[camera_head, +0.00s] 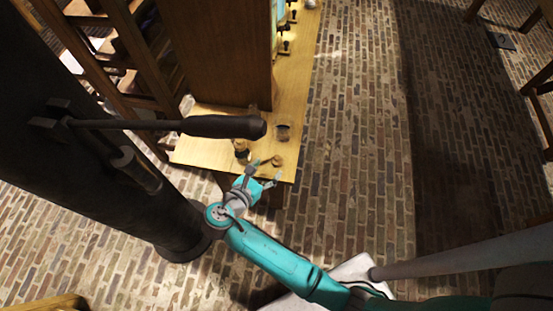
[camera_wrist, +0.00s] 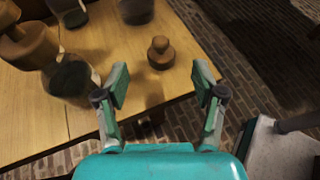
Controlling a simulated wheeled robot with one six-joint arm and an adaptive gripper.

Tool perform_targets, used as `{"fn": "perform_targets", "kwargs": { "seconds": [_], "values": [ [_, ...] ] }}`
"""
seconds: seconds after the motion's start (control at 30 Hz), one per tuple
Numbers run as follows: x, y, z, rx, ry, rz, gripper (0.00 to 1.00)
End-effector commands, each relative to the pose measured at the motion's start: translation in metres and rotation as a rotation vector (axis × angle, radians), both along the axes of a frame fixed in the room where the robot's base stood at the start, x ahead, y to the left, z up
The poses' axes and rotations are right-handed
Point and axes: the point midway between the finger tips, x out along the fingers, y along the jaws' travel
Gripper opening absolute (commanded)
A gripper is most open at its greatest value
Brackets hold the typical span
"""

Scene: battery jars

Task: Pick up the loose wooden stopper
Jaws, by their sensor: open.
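The loose wooden stopper (camera_wrist: 160,54) stands on the table top in the wrist view, a small brown piece with a round knob on a wider base. It also shows in the head view (camera_head: 276,161) near the table's front edge. My gripper (camera_wrist: 163,85) is open and empty, its two green-padded fingers spread on either side, short of the stopper. In the head view my gripper (camera_head: 265,174) is at the table's front edge, just in front of the stopper. Nothing hides the stopper in the wrist view.
A dark glass jar (camera_wrist: 70,78) with a wooden top stands left of the stopper. Other jars (camera_wrist: 134,10) stand behind it. The wooden table (camera_head: 205,150) has bare room at right. A dark column with a black-handled bar (camera_head: 222,127) rises at left. Brick floor (camera_head: 350,150) lies right.

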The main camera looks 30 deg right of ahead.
Motion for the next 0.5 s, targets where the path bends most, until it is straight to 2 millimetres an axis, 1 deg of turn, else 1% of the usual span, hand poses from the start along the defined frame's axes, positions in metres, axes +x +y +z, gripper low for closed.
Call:
{"fn": "perform_targets", "kwargs": {
  "seconds": [0.17,0.33,0.5],
  "values": [
    [0.005,-0.008,-0.005,0.0,0.0,-0.001,0.69],
    [0.015,-0.026,-0.018,0.0,0.0,-0.003,0.69],
    [0.024,-0.04,-0.025,0.0,0.0,-0.002,0.69]
  ]
}}
